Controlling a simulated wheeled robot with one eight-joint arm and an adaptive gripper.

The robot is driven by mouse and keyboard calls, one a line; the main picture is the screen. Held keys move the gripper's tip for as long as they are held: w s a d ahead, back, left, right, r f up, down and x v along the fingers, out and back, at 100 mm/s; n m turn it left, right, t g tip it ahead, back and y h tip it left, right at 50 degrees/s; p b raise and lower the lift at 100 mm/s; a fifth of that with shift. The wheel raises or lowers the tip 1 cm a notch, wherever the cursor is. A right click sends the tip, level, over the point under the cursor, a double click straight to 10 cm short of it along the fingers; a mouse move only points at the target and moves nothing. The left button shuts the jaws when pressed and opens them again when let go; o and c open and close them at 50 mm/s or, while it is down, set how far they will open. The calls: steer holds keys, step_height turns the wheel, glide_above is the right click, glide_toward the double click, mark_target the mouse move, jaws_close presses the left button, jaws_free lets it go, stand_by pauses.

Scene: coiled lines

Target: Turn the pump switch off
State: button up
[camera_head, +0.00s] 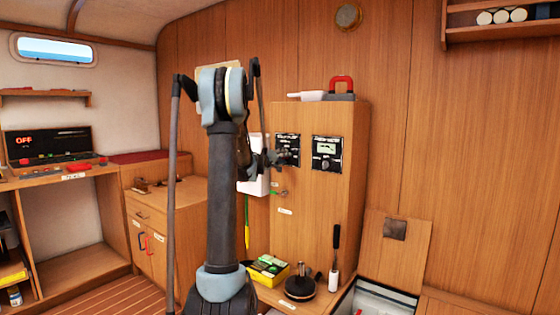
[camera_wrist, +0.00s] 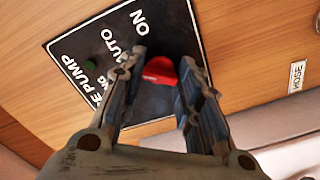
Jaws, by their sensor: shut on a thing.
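The pump switch is a red knob (camera_wrist: 160,72) on a black panel (camera_wrist: 88,62) with white lettering; I can read "PUMP", "AUTO" and "ON". My gripper (camera_wrist: 163,62) has one finger on each side of the knob and is shut on it. The fingers hide part of the panel, and I cannot tell which setting the knob points to. In the head view the black panel (camera_head: 291,142) is on the upper left of a wooden cabinet front, with my gripper (camera_head: 277,158) at its lower left part.
A second black panel with a display (camera_head: 327,152) sits just right of the pump panel. A red-handled tool (camera_head: 341,87) lies on the cabinet top. A yellow box (camera_head: 267,271) and a dark round object (camera_head: 300,287) stand below. A label "HOSE" (camera_wrist: 297,77) is beside the panel.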

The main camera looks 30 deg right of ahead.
steer(key=n, duration=0.7)
steer(key=shift+s+d, duration=0.1)
stand_by(0.5)
steer(key=o, duration=1)
steer(key=shift+f, duration=0.1)
steer(key=shift+o, duration=0.2)
steer(key=v, duration=1.2)
